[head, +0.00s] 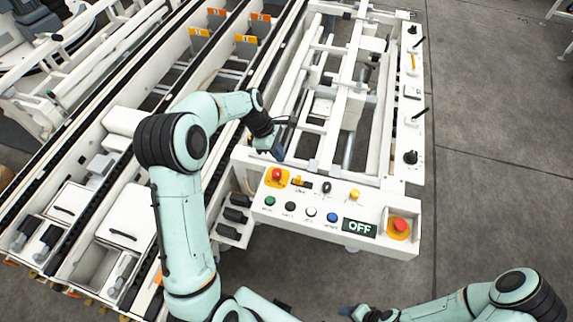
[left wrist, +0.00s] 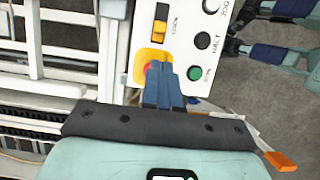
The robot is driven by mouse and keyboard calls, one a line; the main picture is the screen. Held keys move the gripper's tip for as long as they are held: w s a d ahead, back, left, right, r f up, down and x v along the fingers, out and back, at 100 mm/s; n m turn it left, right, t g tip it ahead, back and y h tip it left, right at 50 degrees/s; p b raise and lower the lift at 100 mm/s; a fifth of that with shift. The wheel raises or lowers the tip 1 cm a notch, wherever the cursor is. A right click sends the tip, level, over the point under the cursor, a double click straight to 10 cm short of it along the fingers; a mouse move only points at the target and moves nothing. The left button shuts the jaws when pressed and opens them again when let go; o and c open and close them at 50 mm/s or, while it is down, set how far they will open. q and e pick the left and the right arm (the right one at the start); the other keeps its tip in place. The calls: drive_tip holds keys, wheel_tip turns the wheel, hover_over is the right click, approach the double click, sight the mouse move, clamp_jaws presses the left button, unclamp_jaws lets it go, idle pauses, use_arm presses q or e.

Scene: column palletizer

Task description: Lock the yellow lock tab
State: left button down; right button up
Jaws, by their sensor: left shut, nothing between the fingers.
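The yellow lock tab (head: 298,180) sits in a short black slot on the white control panel, just right of a red button on a yellow base (head: 276,176). In the left wrist view the tab (left wrist: 160,28) fills the near part of the slot, with black showing at its far end. My left gripper (head: 279,152) is shut and empty, above the panel's back left corner. In the left wrist view its blue fingertips (left wrist: 165,72) overlap the red button, short of the tab; contact cannot be told. My right gripper (head: 348,310) is at the bottom edge, its fingers unclear.
The panel (head: 375,210) also carries green, black, white and blue buttons, a black knob, a yellow button, an OFF display (head: 359,228) and a red stop button (head: 400,225). White frame rails (head: 330,100) stand behind it.

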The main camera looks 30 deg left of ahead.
sight(298, 180)
use_arm(q)
drive_tip(key=x, duration=0.9)
drive_tip(key=shift+d+f, duration=0.15)
drive_tip(key=shift+f, duration=0.1)
